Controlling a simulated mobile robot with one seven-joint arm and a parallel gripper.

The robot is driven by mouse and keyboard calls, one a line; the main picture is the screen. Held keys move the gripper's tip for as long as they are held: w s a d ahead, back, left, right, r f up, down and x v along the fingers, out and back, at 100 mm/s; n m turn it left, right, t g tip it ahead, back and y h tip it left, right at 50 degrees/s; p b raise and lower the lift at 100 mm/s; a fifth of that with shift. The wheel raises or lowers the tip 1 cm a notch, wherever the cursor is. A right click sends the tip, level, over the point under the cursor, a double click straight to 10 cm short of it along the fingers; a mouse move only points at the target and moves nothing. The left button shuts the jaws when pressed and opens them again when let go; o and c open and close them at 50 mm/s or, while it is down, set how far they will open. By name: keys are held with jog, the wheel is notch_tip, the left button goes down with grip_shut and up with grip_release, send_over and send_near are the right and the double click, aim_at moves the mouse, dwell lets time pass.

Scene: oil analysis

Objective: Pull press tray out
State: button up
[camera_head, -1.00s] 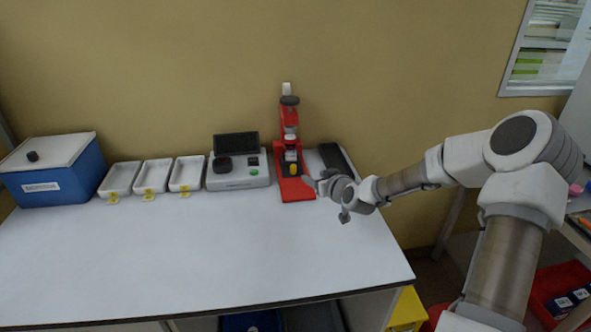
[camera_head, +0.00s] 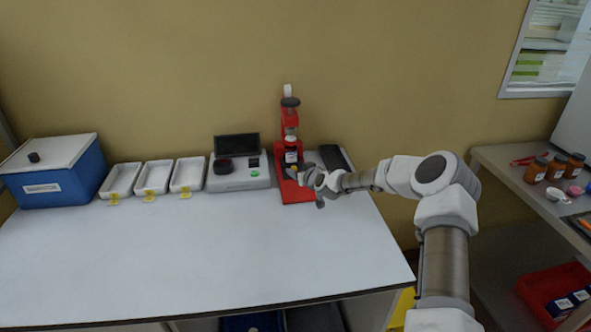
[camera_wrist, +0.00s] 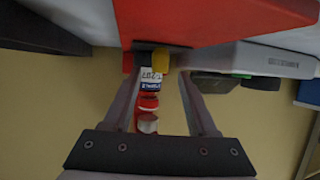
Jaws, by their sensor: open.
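The red press (camera_head: 291,128) stands upright at the back of the white table, with its red base reaching toward the front. In the wrist view, which is upside down, the press base (camera_wrist: 215,18) fills the top. The press tray shows there as a dark piece with a yellow handle (camera_wrist: 161,60). A labelled cylinder (camera_wrist: 151,77) sits at the tray. My gripper (camera_head: 301,178) is at the front right of the press, its fingers pointing at the tray. In the wrist view my gripper (camera_wrist: 158,88) is open, with the handle just beyond its fingertips.
A grey device with a dark screen (camera_head: 236,145) stands close left of the press. A dark flat pad (camera_head: 335,158) lies to its right. Three white trays (camera_head: 154,178) and a blue box (camera_head: 55,180) stand further left. The table front (camera_head: 200,250) is clear.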

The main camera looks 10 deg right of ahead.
aim_at(292, 164)
jog(key=shift+x, duration=1.4)
grip_shut()
dwell(0.5)
